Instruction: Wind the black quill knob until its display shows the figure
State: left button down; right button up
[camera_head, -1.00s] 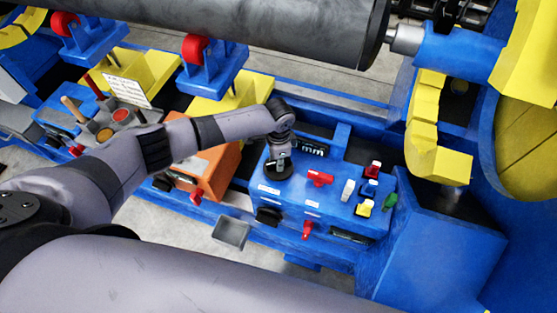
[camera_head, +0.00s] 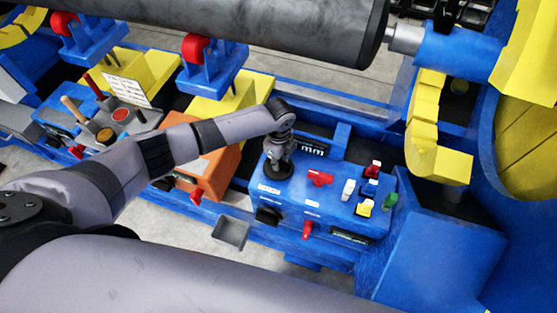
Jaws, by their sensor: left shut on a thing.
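A blue control box (camera_head: 330,207) stands at the middle right. My left gripper (camera_head: 278,168) points down onto a round black knob on the left of its top and is shut on it. The gripper and wrist hide most of this knob. A small dark display (camera_head: 313,148) with pale figures sits just behind it; the figures are too small to read. A second black knob (camera_head: 267,215) is on the box's front face, with another dark display (camera_head: 350,237) to its right. I cannot read which knob is labelled quill. My right gripper is not in view.
The box also carries a red handle (camera_head: 320,178), a red lever (camera_head: 307,229) and several coloured switches. An orange box (camera_head: 215,170) is close at its left. A grey roller (camera_head: 240,28) spans the back. A yellow hooked part (camera_head: 440,160) stands at the right.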

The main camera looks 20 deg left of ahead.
pick_arm(q)
jog(key=shift+m, duration=1.7)
jog(key=c, duration=1.5)
grip_release()
jog(key=shift+r, duration=0.15)
notch_tip(320, 180, up, 12)
jog(key=shift+f, duration=0.1)
